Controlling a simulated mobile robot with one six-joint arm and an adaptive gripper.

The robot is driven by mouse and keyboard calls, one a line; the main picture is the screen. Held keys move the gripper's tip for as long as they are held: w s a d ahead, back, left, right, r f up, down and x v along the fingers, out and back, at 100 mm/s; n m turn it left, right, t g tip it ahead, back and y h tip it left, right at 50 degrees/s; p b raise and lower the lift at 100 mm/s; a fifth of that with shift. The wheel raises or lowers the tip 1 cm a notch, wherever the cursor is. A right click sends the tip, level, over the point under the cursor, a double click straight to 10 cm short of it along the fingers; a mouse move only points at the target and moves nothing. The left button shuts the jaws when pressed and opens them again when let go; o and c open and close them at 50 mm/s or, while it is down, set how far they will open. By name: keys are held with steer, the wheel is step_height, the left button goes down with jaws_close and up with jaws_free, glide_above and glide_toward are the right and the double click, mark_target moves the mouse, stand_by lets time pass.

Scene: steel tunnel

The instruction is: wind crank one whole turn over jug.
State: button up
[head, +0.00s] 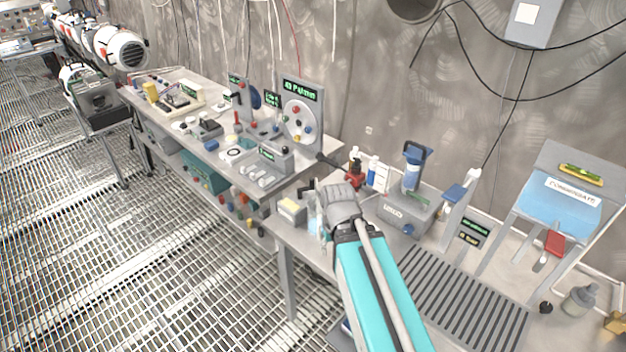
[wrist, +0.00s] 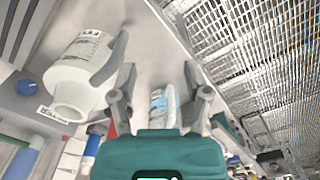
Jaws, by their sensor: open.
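My gripper (head: 338,197) is low over the near bench in the head view, at the end of the teal arm. In the wrist view my gripper (wrist: 156,80) has its two fingers spread, with nothing clearly gripped. A white jug-like vessel (wrist: 78,80) with printed labels is left of the fingers, its side overlapped by the left fingertip. A small blue-and-white item (wrist: 157,103) shows between the fingers, farther off. I cannot tell which part is the crank; my gripper and arm hide part of the bench there.
A grey box (head: 395,211) with a blue knob stands right of my gripper, a blue handled cylinder (head: 412,172) above it. A red bottle (head: 355,170) stands behind. A yellow-topped box (head: 291,211) is left. A slatted rack (head: 455,295) lies to the right.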

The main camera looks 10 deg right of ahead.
steer(key=shift+w, duration=0.1)
step_height(320, 180, up, 14)
steer(key=n+p, duration=1.3)
steer(key=p, duration=0.1)
glide_above(312, 180)
steer(key=shift+w, duration=0.45)
step_height(312, 180, down, 14)
steer(key=b, duration=1.3)
steer(key=shift+r+b, duration=0.15)
steer(key=shift+b, duration=0.25)
